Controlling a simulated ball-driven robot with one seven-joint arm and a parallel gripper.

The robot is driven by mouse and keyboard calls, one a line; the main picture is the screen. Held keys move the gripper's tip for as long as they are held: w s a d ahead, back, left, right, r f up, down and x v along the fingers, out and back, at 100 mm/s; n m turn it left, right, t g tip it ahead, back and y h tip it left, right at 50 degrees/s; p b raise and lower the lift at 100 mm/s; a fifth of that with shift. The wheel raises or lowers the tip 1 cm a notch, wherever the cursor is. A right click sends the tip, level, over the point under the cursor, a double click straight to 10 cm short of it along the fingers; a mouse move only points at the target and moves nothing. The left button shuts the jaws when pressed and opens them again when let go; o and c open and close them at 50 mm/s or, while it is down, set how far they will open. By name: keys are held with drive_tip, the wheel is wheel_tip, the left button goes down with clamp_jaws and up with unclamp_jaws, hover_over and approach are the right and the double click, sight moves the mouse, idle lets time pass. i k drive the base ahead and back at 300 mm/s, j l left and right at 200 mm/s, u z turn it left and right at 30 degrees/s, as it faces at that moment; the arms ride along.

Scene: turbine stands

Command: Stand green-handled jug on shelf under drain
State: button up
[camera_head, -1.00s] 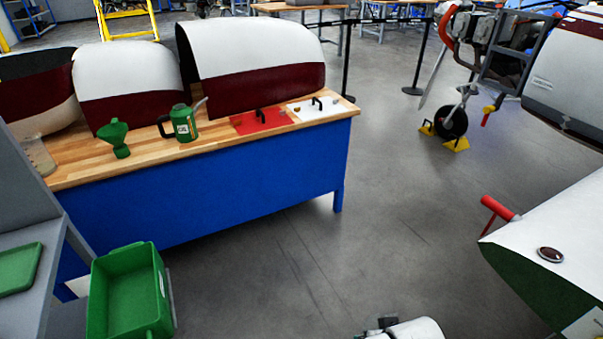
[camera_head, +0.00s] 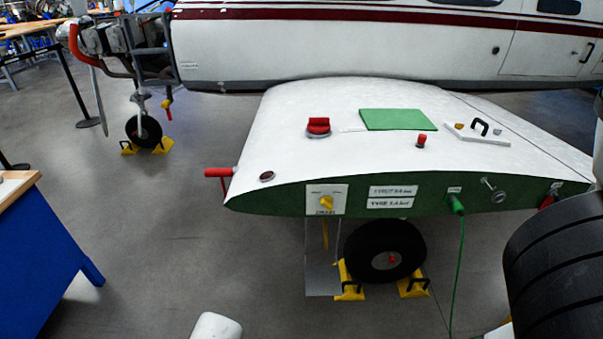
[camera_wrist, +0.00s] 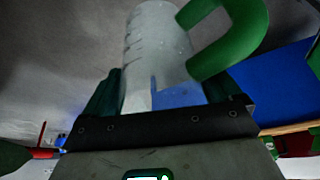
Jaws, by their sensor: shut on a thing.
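In the wrist view, my gripper (camera_wrist: 160,105) is shut on a clear, marked jug (camera_wrist: 155,45) with a thick green handle (camera_wrist: 235,35) on its right. The jug's base is hidden by the jaws. In the head view, neither jug nor gripper shows. The drain (camera_head: 326,201) is a white labelled panel with a yellow knob on the wing's green edge. A yellow strip hangs below it. Under it, a thin grey shelf (camera_head: 322,281) hangs low, left of the wheel; nothing is visible standing on it.
Wheel (camera_head: 385,250) with yellow chocks (camera_head: 412,285) stands right of the shelf. A green cord (camera_head: 460,265) hangs from the wing. A red-handled rod (camera_head: 218,173) sticks out at the wing's left tip. A blue bench (camera_head: 40,260) is at left, with open floor between.

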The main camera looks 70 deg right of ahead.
sight(323, 280)
drive_tip(key=j+z, duration=0.75)
drive_tip(key=l+z, duration=0.1)
drive_tip(key=z, duration=0.85)
